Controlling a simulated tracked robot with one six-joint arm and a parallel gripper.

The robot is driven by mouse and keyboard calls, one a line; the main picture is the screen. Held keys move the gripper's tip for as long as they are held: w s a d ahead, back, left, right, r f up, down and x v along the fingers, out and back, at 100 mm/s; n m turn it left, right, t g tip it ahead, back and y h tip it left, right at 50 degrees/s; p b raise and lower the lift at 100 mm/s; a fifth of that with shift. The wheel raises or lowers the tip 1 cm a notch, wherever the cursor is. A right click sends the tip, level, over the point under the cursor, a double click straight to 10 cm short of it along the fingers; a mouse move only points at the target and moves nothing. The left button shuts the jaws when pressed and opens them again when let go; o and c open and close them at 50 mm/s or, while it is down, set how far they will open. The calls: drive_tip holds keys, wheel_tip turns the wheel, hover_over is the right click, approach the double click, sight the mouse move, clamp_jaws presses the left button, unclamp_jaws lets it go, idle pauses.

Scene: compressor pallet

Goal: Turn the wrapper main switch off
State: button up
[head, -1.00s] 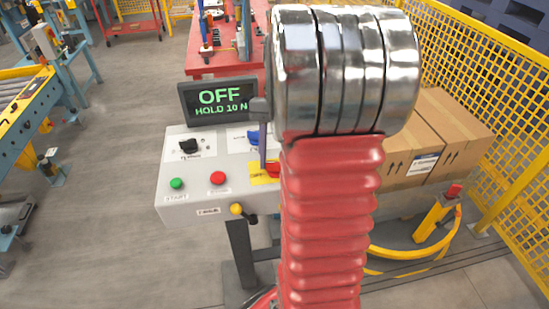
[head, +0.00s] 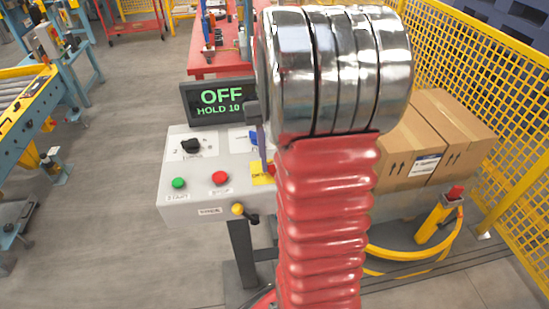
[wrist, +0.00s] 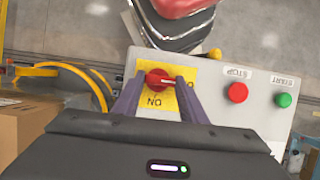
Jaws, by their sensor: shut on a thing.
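The red main switch (wrist: 158,79) sits on a yellow plate (wrist: 141,92) at the end of the grey control panel (head: 205,200). In the wrist view its handle lies roughly crosswise between the two purple fingers of my gripper (wrist: 156,88), which is shut on it. An upside-down ON label shows below the handle; another label at the right is mostly hidden by a finger. In the head view my arm covers most of the switch and plate. A display (head: 218,100) behind the panel reads OFF and HOLD 10, its right edge hidden.
The panel also carries a green START button (head: 179,183), a red STOP button (head: 220,177), a black knob (head: 190,146) and a blue knob (head: 253,137). A yellow-tipped lever (head: 238,208) sticks out in front. Cartons (head: 432,130) and a yellow fence (head: 480,85) stand right.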

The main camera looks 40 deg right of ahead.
drive_tip(key=o, duration=1.1)
drive_tip(key=shift+w, duration=0.1)
drive_tip(key=shift+c, duration=0.2)
drive_tip(key=v, duration=1.3)
drive_tip(key=shift+w+r, duration=0.2)
drive_tip(key=shift+r, duration=0.1)
drive_tip(key=shift+d, duration=0.15)
